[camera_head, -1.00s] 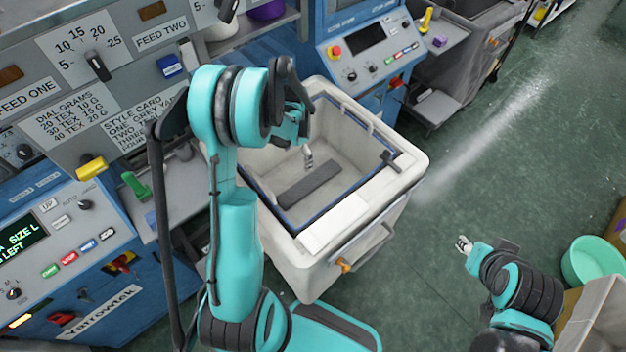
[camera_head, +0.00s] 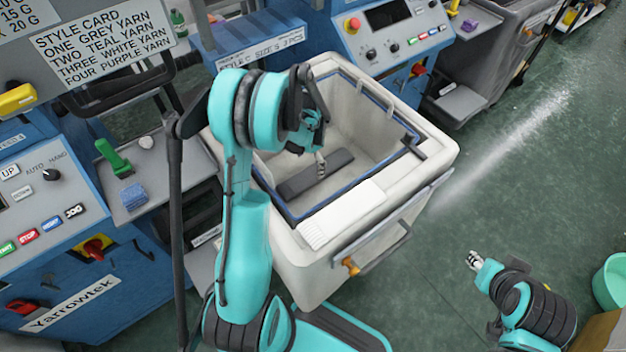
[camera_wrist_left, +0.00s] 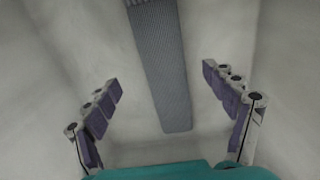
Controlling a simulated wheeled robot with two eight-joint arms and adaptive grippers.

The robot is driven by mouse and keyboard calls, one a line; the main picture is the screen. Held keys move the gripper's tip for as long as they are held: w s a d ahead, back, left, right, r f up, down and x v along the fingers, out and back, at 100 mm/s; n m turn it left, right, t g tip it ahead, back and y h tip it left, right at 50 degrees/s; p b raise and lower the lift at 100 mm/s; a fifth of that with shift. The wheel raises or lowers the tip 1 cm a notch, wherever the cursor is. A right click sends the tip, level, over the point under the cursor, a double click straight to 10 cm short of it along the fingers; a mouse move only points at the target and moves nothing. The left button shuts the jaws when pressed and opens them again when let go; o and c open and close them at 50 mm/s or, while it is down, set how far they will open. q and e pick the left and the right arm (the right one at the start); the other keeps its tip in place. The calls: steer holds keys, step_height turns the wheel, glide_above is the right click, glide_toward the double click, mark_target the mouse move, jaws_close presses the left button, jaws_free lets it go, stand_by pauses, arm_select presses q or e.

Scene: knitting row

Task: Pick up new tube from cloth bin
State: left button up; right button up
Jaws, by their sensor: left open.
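The cloth bin (camera_head: 440,163) is a deep white box with a blue inner edge, in the middle of the head view. A dark grey ribbed tube (camera_head: 338,160) lies inside it, low down. My left gripper (camera_head: 321,165) reaches down into the bin and hangs over the tube. In the left wrist view the open fingers (camera_wrist_left: 162,100) stand wide apart, and the tube (camera_wrist_left: 158,60) runs between and beyond them without visible contact. My right gripper (camera_head: 473,261) is over the floor right of the bin, small in view; its fingers' opening is unclear.
A white ribbed piece (camera_head: 345,213) lies on the bin's near rim. Blue machine panels (camera_head: 70,220) stand at left and behind. A grey cart (camera_head: 495,60) is at back right. A green tub (camera_head: 612,283) stands at the right edge. The green floor between is open.

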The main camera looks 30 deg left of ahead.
mark_target(310, 175)
arm_select(q)
steer(key=f+b, duration=0.1)
steer(key=f, duration=0.1)
steer(key=f+b, duration=0.1)
steer(key=f, duration=0.1)
steer(key=f+b, duration=0.1)
steer(key=f, duration=0.2)
steer(key=shift+w+a+f, duration=0.1)
steer(key=shift+w+a, duration=0.05)
steer(key=shift+w, duration=0.15)
steer(key=c, duration=1)
